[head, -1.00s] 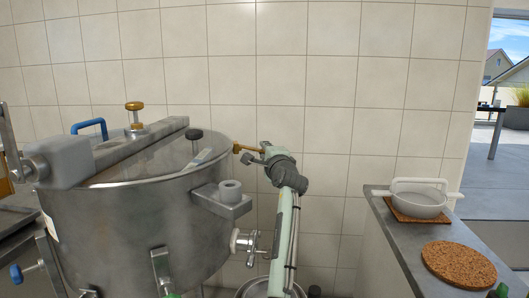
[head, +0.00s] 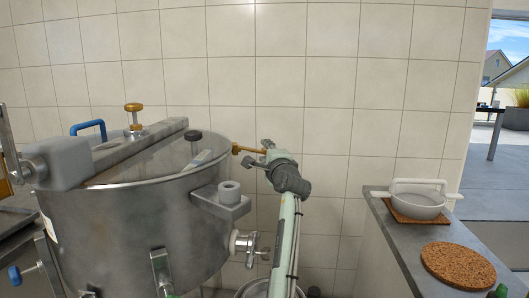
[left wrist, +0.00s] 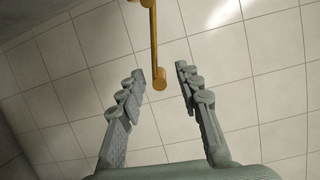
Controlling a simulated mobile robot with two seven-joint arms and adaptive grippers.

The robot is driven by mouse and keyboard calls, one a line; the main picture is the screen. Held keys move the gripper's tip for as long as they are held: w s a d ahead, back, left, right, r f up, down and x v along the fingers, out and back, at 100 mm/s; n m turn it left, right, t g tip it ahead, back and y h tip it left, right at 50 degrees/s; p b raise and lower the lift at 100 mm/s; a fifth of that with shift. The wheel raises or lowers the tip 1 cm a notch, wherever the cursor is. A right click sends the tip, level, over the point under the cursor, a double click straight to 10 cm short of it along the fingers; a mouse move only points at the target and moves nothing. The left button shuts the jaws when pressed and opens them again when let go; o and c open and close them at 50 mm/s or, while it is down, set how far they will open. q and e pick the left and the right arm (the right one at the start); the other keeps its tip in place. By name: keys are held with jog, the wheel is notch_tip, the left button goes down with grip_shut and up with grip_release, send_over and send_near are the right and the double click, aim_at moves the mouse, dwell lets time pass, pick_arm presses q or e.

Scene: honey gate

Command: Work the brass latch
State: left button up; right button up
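The brass latch (head: 248,150) sticks out to the right from the rim of the large steel tank (head: 130,225). In the left wrist view the latch (left wrist: 155,45) is a yellow bar with a rounded end, which lies between and just beyond my fingertips. My left gripper (head: 260,154) is beside the latch's free end in the head view. In the left wrist view the left gripper (left wrist: 160,73) is open, with a finger on each side of the latch's end and clear gaps to both. My right gripper is not in view.
A steel valve (head: 247,244) and a grey bracket (head: 222,202) stick out from the tank below the latch. A tiled wall (head: 330,90) stands behind. A counter (head: 387,222) at right holds a white pot (head: 418,205) and a cork mat (head: 458,264).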

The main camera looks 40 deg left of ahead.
pick_arm(q)
jog(key=v, duration=1)
jog(key=shift+d, duration=0.1)
